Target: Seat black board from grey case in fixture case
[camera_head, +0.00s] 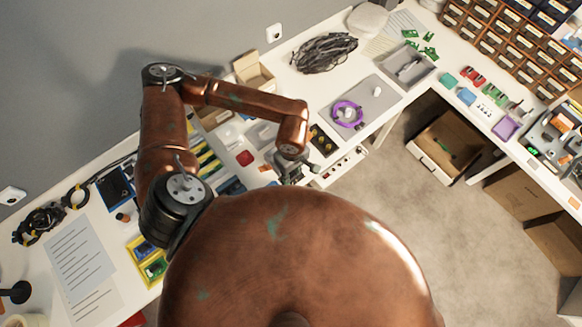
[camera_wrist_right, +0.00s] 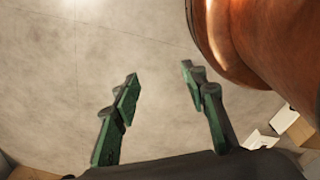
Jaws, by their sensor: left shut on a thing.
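My left gripper (camera_head: 292,171) is low over the front edge of the white table in the head view. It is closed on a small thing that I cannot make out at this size. An open grey case (camera_head: 425,72) stands at the back right of the table with a pale piece inside. A dark tray (camera_head: 322,141) with yellow round parts lies right of the left gripper. I cannot tell which case is the fixture case, and no black board shows clearly. My right gripper (camera_wrist_right: 160,73) is open and empty above the bare floor in the right wrist view.
A grey plate (camera_head: 371,91) with a purple ring (camera_head: 347,114) lies right of the left gripper. A white strip (camera_head: 343,167) is at the table's front edge. A cardboard box (camera_head: 254,72) stands behind my left arm. Drawers (camera_head: 505,40) line the right table; open floor lies below.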

